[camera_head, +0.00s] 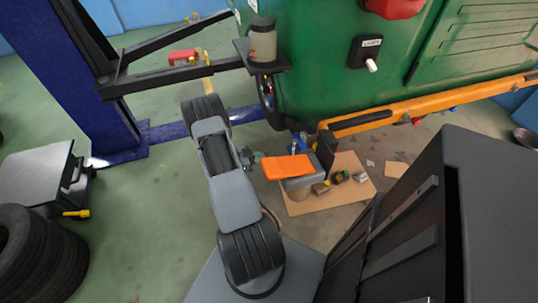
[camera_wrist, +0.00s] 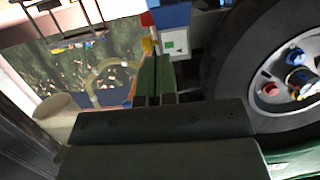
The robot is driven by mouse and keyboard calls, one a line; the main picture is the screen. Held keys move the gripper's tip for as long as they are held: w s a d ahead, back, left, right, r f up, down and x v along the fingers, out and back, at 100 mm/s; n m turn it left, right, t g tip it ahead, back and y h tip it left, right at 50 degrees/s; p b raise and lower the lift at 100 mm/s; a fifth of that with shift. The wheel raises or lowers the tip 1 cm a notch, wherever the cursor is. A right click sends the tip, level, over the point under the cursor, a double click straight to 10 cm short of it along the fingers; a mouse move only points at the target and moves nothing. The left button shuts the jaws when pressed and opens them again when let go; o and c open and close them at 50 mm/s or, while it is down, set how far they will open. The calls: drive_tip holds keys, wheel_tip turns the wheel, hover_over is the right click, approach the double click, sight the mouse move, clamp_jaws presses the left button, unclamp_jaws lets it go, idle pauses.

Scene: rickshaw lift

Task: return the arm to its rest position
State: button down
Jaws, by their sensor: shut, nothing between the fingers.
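My gripper (camera_wrist: 155,82) shows in the wrist view, with its two dark fingers side by side and closed, nothing between them. In the head view my grey arm (camera_head: 222,165) stands bent in front of the green vehicle (camera_head: 315,70); the gripper itself is hard to make out there. The vehicle's wheel (camera_head: 268,98) shows beside the arm, and a wheel (camera_wrist: 275,75) fills the right of the wrist view.
A blue lift post (camera_head: 85,90) with a black lift arm (camera_head: 180,72) stands left. A yellow bar (camera_head: 440,107) runs along the vehicle. An orange object (camera_head: 287,167) and cardboard (camera_head: 345,190) with small items lie right of my arm. Tyres (camera_head: 40,255) stand lower left; open floor lies between.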

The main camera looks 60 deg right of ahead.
drive_tip(key=shift+w+a, duration=0.45)
drive_tip(key=w+a+f+n+t+y, duration=0.1)
drive_tip(key=w+f+n+t+y, duration=0.1)
drive_tip(key=w+f+n+t, duration=0.5)
drive_tip(key=w+a+r+n+t+y+p, duration=0.2)
drive_tip(key=w+a+r+n+t+y, duration=0.15)
drive_tip(key=w+a+r, duration=0.4)
drive_tip(key=w+a+r+n+t+y+p, duration=0.3)
drive_tip(key=w+a+r+t+y, duration=0.1)
drive_tip(key=a+r, duration=0.55)
drive_tip(key=s+a+r+n+p, duration=0.4)
drive_tip(key=a+r, duration=0.2)
drive_tip(key=r, duration=0.6)
drive_tip(key=s+a+r+n+p, duration=0.3)
drive_tip(key=s+a+r+n, duration=0.2)
drive_tip(key=r, duration=0.7)
drive_tip(key=s+a+r+n+p, duration=0.4)
drive_tip(key=a+r, duration=0.5)
drive_tip(key=r, duration=0.3)
drive_tip(key=shift+s+n+y+p, duration=0.3)
drive_tip(key=shift+s+n+y, duration=0.05)
drive_tip(key=shift+s+n, duration=0.15)
